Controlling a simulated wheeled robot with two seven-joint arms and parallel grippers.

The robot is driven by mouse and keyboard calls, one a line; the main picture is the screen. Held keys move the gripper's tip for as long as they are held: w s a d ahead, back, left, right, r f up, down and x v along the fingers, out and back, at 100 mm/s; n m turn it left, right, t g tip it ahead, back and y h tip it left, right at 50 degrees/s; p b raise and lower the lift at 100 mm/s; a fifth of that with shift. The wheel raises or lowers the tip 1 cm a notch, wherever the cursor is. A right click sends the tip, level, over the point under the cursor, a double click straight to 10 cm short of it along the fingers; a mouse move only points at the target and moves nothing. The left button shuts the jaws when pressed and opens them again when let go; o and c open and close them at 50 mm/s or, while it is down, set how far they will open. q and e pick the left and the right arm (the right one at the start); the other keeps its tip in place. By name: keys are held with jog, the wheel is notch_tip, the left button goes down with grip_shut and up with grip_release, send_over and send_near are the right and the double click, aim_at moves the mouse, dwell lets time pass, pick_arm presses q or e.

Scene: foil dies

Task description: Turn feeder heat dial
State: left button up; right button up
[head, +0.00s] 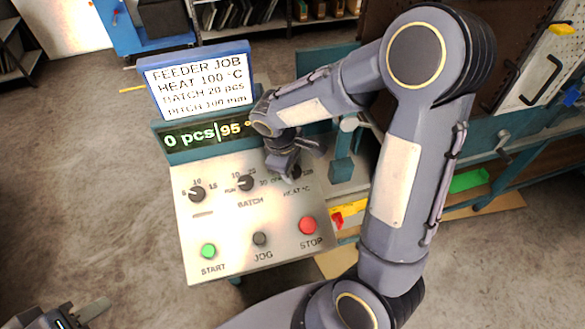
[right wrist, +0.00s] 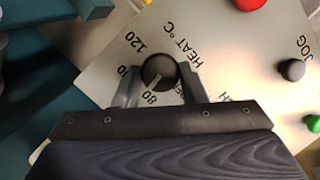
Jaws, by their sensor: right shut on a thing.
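The heat dial (right wrist: 160,72) is a round black knob with a pale pointer line, on the panel marked HEAT °C. In the right wrist view its line points down-left, near the 80 mark. My right gripper (right wrist: 158,84) is shut on the dial, one finger on each side. In the head view my right gripper (head: 288,170) hides most of the dial. The display (head: 205,136) reads 0 pcs and 95 °, its right end covered by my arm. The job sign (head: 198,82) above it reads HEAT 100 °C. My left gripper (head: 82,314) shows partly at the bottom left, away from the panel.
The sloped panel (head: 228,232) also carries the batch dial (head: 245,183), another dial (head: 196,194), a green START button (head: 208,251), a dark JOG button (head: 260,239) and a red STOP button (head: 307,225). Open floor lies to the left.

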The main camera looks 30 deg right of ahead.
jog(key=shift+a+n+t+h+b, duration=0.1)
jog(key=shift+n+t+h+b, duration=0.3)
jog(key=shift+n, duration=1.5)
jog(key=o, duration=1)
jog(key=v, duration=0.8)
jog(key=shift+a+f, duration=0.1)
jog(key=shift+s, duration=0.1)
